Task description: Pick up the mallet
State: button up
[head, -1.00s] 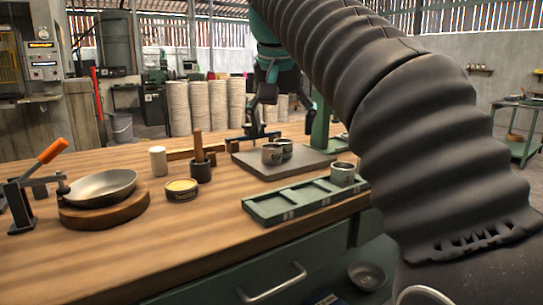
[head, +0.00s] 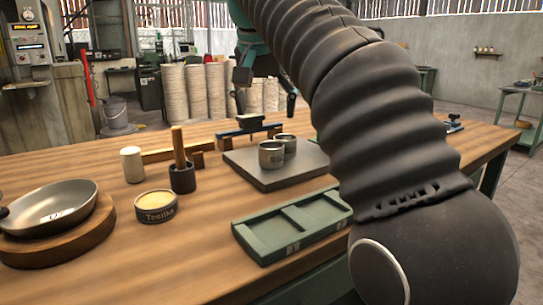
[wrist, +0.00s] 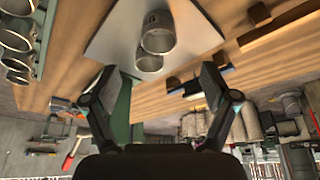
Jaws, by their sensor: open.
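The mallet (head: 181,155) stands on the wooden bench in the head view, left of the grey slab. Its light wooden handle points up out of a dark round lower part; I cannot tell if that is its head or a holder. My gripper (head: 266,96) hangs in the air beyond the slab, up and to the right of the mallet in the picture, well apart from it. In the wrist view my gripper (wrist: 157,82) has its fingers spread with nothing between them. I cannot make out the mallet surely in the wrist view.
Beside the mallet stand a white cylinder (head: 132,164) and a labelled tin (head: 156,206). Two metal cups (head: 271,154) stand on the grey slab (head: 262,178). A green tray (head: 268,242) lies in front.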

aim_at(271, 147)
jog(key=b+x, duration=0.3)
jog(key=x, duration=0.8)
jog(key=shift+w+d, duration=0.1)
jog(key=shift+d, duration=0.1)
jog(key=shift+r, duration=0.1)
jog(key=c, duration=1.3)
